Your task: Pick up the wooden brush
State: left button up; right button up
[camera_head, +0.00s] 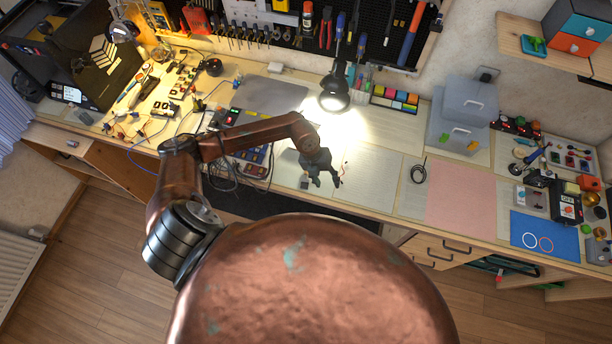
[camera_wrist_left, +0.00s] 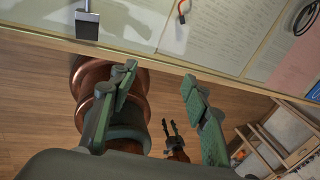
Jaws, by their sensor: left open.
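My left gripper (camera_head: 325,184) is over the front edge of the bench, its fingers pointing down. In the left wrist view its two green-grey fingers (camera_wrist_left: 158,82) are spread apart with nothing between them. At the bench edge in that view lies a small object with a pale metal part and a dark block end (camera_wrist_left: 87,25). It may be the brush, but its handle is cut off and I see no wood on it. I cannot pick out the wooden brush for certain in the head view. My right gripper (camera_wrist_left: 169,124) shows small and low, its two dark prongs apart.
A lit black lamp (camera_head: 334,92) stands behind the gripper. Paper sheets and a pink sheet (camera_head: 460,195) lie to the right, with a coiled black cable (camera_head: 418,174). Grey boxes (camera_head: 462,115) stand farther right. Tools and wires crowd the left. A drawer (camera_head: 445,248) is below the bench edge.

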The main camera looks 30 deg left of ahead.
aim_at(305, 182)
pick_arm(q)
jog(key=a+y, duration=0.1)
jog(key=a, duration=0.2)
jog(key=a+f+y, duration=0.1)
jog(key=a, duration=0.2)
jog(key=a+y, duration=0.1)
jog(key=a, duration=0.2)
jog(key=shift+w+a+f+g+y, duration=0.15)
jog(key=shift+w+a+g+y, duration=0.15)
jog(key=shift+a+y, duration=0.1)
jog(key=f, duration=0.2)
jog(key=f+p, duration=0.1)
jog(key=f, duration=0.4)
jog(key=shift+s+d+f, duration=0.25)
jog(key=shift+d, duration=0.15)
jog(key=c, duration=0.7)
grip_shut()
jog(key=shift+r, duration=0.1)
